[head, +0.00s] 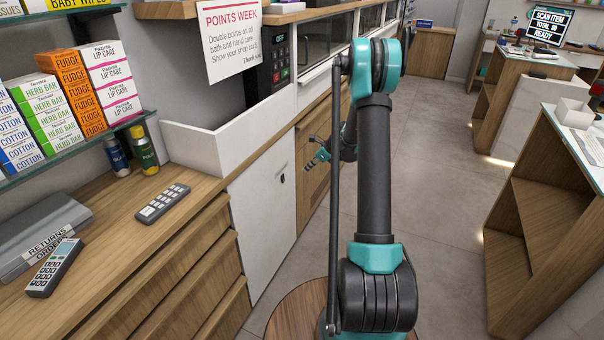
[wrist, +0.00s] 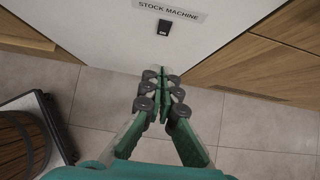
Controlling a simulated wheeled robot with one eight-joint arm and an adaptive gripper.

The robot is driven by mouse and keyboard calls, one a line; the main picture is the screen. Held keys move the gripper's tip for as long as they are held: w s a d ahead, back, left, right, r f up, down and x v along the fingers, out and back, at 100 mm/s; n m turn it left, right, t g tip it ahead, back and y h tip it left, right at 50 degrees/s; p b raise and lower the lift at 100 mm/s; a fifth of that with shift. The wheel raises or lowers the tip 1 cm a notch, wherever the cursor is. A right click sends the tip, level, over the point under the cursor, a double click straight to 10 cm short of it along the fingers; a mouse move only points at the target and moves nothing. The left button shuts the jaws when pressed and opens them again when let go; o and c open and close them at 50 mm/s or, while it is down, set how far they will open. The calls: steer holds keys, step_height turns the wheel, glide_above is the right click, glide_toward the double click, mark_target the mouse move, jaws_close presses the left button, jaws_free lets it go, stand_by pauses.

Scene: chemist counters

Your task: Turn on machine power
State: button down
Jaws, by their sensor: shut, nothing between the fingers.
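The white stock machine (head: 262,205) stands between the wooden drawers and a wooden cabinet. A small dark power switch (wrist: 163,28) is on its white front, just under a "STOCK MACHINE" label (wrist: 169,11) in the wrist view. In the head view the switch (head: 283,178) is a small dark spot. A dark keypad panel (head: 281,62) above the machine has a display that reads "OFF". My gripper (wrist: 162,72) is shut and empty, its tips below the switch in the wrist picture and apart from it. In the head view my gripper (head: 318,158) is right of the switch.
A wooden counter (head: 105,225) at left holds a remote (head: 162,203), another remote (head: 55,267), a grey binder and bottles. A "Points Week" sign (head: 232,38) hangs beside the keypad panel. The tiled floor (head: 450,200) is open to the right, up to wooden shelves (head: 535,190).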

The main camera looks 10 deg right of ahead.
mark_target(283, 178)
steer(key=shift+s+d+r, duration=0.15)
steer(key=shift+r, duration=0.1)
steer(key=shift+s+d+f, duration=0.15)
steer(key=shift+f, duration=0.55)
steer(key=w+a+r+x, duration=0.1)
steer(key=x, duration=1.1)
steer(key=shift+w+a, duration=0.25)
steer(key=shift+a, duration=0.35)
